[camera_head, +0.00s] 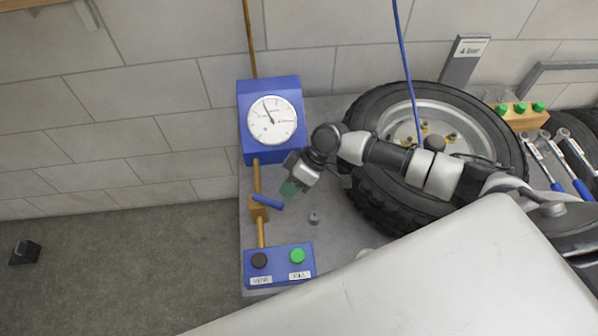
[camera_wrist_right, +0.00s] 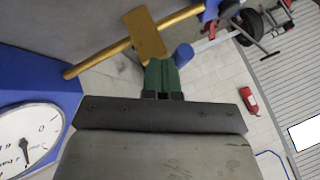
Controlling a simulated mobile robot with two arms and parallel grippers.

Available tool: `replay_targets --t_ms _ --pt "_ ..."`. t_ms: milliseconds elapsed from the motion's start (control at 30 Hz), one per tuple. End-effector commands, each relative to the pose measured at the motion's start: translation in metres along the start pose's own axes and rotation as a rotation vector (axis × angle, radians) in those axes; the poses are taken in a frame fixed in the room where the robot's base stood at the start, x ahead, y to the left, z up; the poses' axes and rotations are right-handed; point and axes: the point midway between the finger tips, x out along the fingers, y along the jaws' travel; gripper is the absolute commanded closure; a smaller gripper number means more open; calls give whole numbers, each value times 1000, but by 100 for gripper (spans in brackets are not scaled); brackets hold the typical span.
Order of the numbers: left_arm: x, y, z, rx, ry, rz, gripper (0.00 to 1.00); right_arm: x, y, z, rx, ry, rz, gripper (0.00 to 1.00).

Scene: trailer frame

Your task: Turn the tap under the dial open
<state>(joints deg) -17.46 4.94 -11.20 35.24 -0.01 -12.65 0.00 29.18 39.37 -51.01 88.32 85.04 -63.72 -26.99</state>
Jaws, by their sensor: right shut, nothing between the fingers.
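The dial (camera_head: 272,120) is a white gauge on a blue housing, and part of it shows in the right wrist view (camera_wrist_right: 28,140). Below it, a brass pipe runs down to the tap, a brass block (camera_head: 258,213) with a blue lever handle (camera_head: 268,202). The lever lies across the pipe, its right end slightly lower. The right wrist view shows the brass block (camera_wrist_right: 146,35) and the lever's blue end (camera_wrist_right: 184,54). My right gripper (camera_head: 289,187) has green fingertips, shut and empty, close above the lever's right side. I cannot tell whether they touch it. My left gripper is out of view.
A blue button box (camera_head: 279,265) with a black and a green button sits below the tap. A small grey cap (camera_head: 314,218) lies right of the tap. The floor at the left is mostly free.

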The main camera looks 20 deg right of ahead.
Motion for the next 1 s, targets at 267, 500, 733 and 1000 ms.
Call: replay_targets --t_ms 267,500,733,1000 --pt "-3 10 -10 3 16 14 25 17 0 0 -1 0 1 100" --pt "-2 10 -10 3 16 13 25 17 0 0 0 0 0 100" --pt "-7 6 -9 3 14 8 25 18 -3 -1 16 8 8 100" --pt "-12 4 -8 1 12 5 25 21 -6 -4 44 25 26 100"
